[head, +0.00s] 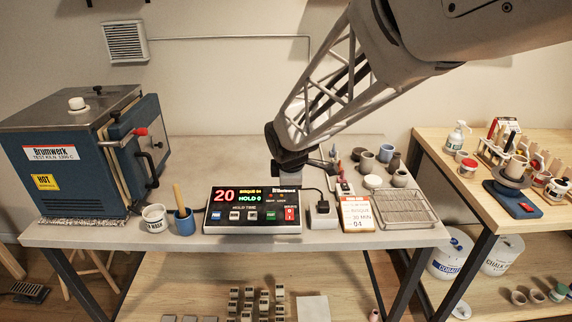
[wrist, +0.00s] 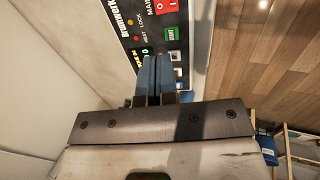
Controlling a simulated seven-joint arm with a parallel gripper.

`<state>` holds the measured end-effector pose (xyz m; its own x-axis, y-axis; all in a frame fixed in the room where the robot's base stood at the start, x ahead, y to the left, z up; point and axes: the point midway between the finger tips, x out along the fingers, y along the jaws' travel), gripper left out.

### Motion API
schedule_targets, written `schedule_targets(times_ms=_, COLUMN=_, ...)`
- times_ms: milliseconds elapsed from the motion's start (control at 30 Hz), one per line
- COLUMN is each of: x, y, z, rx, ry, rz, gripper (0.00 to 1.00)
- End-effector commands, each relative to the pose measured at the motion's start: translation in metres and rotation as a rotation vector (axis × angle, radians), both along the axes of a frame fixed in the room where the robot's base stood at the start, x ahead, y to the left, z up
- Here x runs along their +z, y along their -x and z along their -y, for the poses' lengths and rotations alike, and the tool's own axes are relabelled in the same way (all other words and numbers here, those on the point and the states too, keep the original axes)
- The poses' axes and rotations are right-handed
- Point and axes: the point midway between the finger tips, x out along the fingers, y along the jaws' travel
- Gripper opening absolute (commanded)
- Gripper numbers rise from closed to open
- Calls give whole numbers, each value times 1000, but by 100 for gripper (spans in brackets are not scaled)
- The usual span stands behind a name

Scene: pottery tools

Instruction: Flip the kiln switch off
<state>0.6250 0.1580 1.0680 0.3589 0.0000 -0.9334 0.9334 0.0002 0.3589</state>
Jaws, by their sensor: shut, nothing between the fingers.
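The kiln controller (head: 252,211) is a black box with a lit display reading 20 and HOLD, lying on the grey table. Its red main switch (head: 291,213) is at the right end of the panel. It also shows at the top edge of the wrist view as a red switch (wrist: 170,6), partly cut off. My gripper (head: 290,172) is above the back right part of the controller; its fingertips are hard to make out in the head view. In the wrist view my gripper's blue fingers (wrist: 155,66) are shut together, empty, over the panel and apart from the red switch.
The blue kiln (head: 75,150) stands at the left, with a white cup (head: 154,218) and a blue cup with a wooden handle (head: 184,221) beside it. Right of the controller are a white plug adapter (head: 323,215), an orange-white card (head: 357,213) and a wire rack (head: 405,208).

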Motion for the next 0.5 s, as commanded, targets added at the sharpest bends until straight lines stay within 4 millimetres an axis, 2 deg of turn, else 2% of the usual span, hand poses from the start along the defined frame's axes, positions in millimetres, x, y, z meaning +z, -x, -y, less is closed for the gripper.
schedule_targets(times_ms=267, x=-11, y=-4, z=0, rx=-1, ry=1, rz=-3, gripper=0)
schedule_targets(times_ms=500, x=-32, y=-11, z=0, rx=-1, ry=2, rz=-3, gripper=0)
